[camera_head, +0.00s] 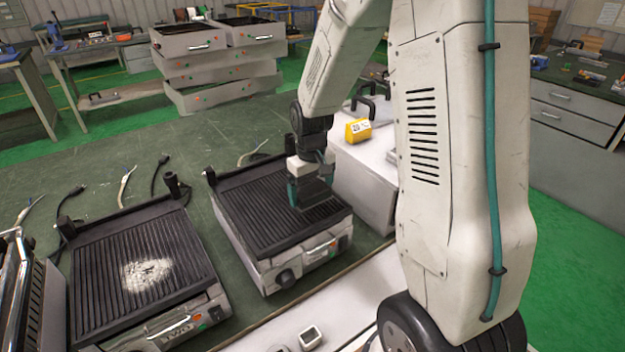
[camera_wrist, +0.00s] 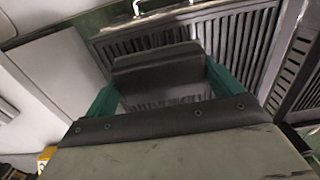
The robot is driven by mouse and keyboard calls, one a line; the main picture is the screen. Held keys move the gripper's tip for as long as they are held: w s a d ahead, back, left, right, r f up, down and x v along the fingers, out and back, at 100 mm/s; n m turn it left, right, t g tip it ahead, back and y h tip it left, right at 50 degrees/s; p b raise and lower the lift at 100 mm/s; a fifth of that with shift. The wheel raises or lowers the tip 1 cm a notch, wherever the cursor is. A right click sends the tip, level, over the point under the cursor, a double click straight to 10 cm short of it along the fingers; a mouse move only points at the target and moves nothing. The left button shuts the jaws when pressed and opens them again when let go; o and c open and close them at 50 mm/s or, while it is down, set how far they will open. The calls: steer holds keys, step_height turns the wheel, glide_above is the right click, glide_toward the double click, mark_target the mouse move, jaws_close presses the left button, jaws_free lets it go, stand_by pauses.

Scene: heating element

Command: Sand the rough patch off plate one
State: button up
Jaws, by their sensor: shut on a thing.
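My gripper (camera_head: 311,192) is low over the middle grill's ribbed black plate (camera_head: 262,222), near its right side. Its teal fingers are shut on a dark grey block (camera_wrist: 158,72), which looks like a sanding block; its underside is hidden. I cannot tell whether the block touches the plate. The ribbed plate (camera_wrist: 240,40) also fills the far side of the wrist view. No clear pale patch shows on its uncovered part, and the part under the block is hidden. The left grill's plate (camera_head: 110,250) bears a whitish rough patch (camera_head: 147,275); its front label seems to read TWO.
Part of another grill (camera_head: 20,290) shows at the far left. Loose cables (camera_head: 125,185) lie behind the grills. Stacked grills (camera_head: 220,65) stand at the back.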

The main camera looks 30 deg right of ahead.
steer(key=shift+r, duration=1.65)
